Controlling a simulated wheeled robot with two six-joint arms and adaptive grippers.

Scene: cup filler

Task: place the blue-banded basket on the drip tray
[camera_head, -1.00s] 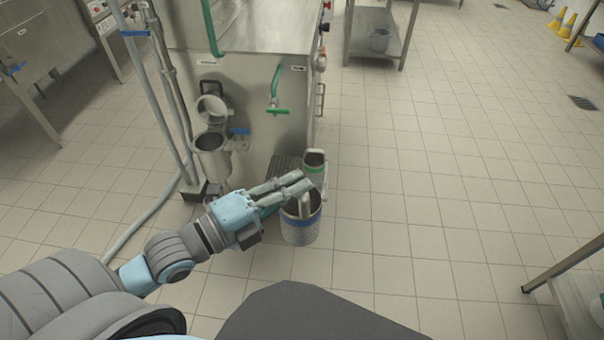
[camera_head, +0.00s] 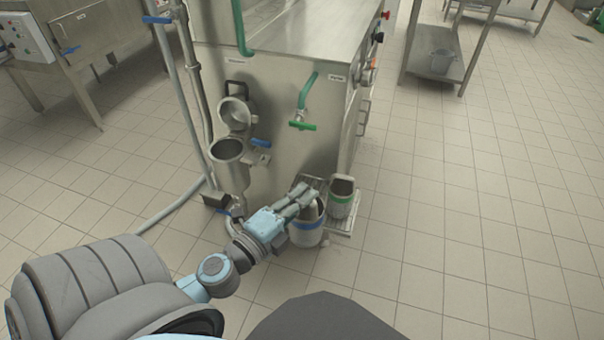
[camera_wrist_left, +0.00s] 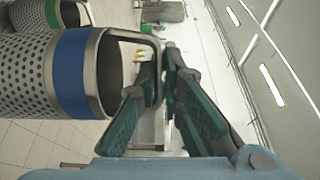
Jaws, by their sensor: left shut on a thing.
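The blue-banded basket (camera_head: 307,236) is a perforated metal cup with a blue band below its rim. My left gripper (camera_head: 307,196) is shut on its handle at the rim. In the left wrist view the basket (camera_wrist_left: 72,75) lies left of the fingers (camera_wrist_left: 160,80), its handle loop running to them. The drip tray (camera_head: 344,228) sits low against the machine's front. The basket is at the tray's left front part and hides some of it; I cannot tell whether it touches the tray. My right gripper is not in view.
A green-banded basket (camera_head: 342,197) stands on the tray, just right of the held one. A steel machine (camera_head: 290,90) rises behind, with a green tap (camera_head: 302,124) and an open-lidded steel pot (camera_head: 229,160).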

